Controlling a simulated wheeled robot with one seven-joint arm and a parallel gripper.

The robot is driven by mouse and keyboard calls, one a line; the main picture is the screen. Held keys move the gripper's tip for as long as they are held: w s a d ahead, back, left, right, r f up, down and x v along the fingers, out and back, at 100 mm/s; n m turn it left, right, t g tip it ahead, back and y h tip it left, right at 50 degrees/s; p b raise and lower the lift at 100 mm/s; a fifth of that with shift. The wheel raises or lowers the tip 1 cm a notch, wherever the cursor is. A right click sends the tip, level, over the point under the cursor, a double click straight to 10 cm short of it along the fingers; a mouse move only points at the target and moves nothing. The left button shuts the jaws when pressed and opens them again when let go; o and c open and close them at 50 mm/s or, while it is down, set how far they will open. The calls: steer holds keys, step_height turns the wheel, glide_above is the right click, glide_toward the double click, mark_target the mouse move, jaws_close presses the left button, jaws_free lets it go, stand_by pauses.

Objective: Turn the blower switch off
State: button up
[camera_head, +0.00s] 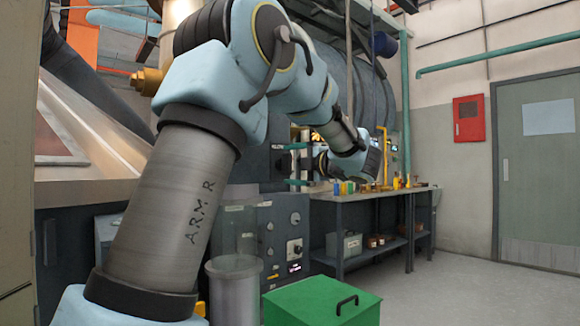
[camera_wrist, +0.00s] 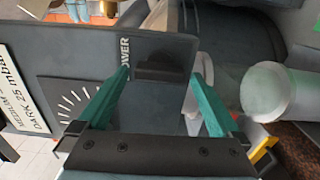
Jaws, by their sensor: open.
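In the wrist view, my gripper (camera_wrist: 160,78) is open, with its two green fingers spread apart. A small dark block, which looks like the blower switch (camera_wrist: 162,66), sits on a dark grey panel (camera_wrist: 145,45) between the fingertips in the picture. White sideways lettering reading "OWER" is beside it, partly covered by the left finger. I cannot tell whether the fingers touch the block, or which way it is set.
A dial with white ticks (camera_wrist: 72,98) and a white label plate (camera_wrist: 18,85) lie left of the fingers. A pale cylinder (camera_wrist: 268,92) stands to the right. The head view shows a green box (camera_head: 320,300), a workbench (camera_head: 365,200) and open floor at right.

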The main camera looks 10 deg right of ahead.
steer(key=v, duration=1)
